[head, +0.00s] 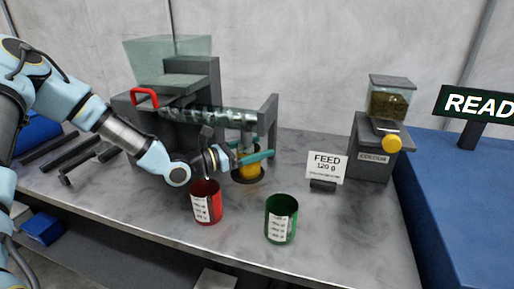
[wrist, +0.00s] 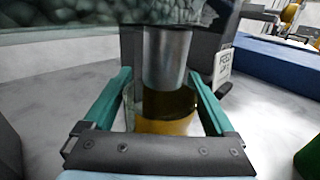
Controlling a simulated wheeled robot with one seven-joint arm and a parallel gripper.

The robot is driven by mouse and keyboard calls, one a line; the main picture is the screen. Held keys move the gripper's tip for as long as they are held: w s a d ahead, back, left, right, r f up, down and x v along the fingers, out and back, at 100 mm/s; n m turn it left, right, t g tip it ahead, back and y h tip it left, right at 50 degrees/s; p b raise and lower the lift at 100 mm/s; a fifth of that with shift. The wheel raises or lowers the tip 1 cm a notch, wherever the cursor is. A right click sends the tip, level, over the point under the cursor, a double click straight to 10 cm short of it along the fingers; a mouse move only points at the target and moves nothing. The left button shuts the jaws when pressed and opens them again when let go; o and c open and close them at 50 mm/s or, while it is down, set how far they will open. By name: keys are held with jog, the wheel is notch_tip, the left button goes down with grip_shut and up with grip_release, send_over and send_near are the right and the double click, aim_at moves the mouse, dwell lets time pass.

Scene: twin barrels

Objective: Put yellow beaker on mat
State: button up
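The yellow beaker (head: 249,164) stands below the metal spout of the left machine, over a dark round pad (head: 248,178). In the wrist view the yellow-banded beaker (wrist: 168,126) holds dark contents, and the spout (wrist: 166,58) comes down into or just behind its top. My gripper (head: 252,158) has its teal fingers on both sides of the beaker, also in the wrist view (wrist: 160,90). Whether the fingers press on it is unclear. A blue surface (head: 450,190) lies at the right; whether it or the dark pad is the mat, I cannot tell.
A red cup (head: 206,203) and a green cup (head: 281,219) stand in front on the marble counter (head: 345,240). A FEED sign (head: 325,167) and a smaller dispenser (head: 374,145) are to the right. A READ… sign (head: 478,104) stands at the blue surface.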

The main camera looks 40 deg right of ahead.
jog(key=shift+o, duration=0.5)
jog(key=shift+r, duration=0.1)
jog(key=b+v, duration=0.2)
jog(key=v, duration=1)
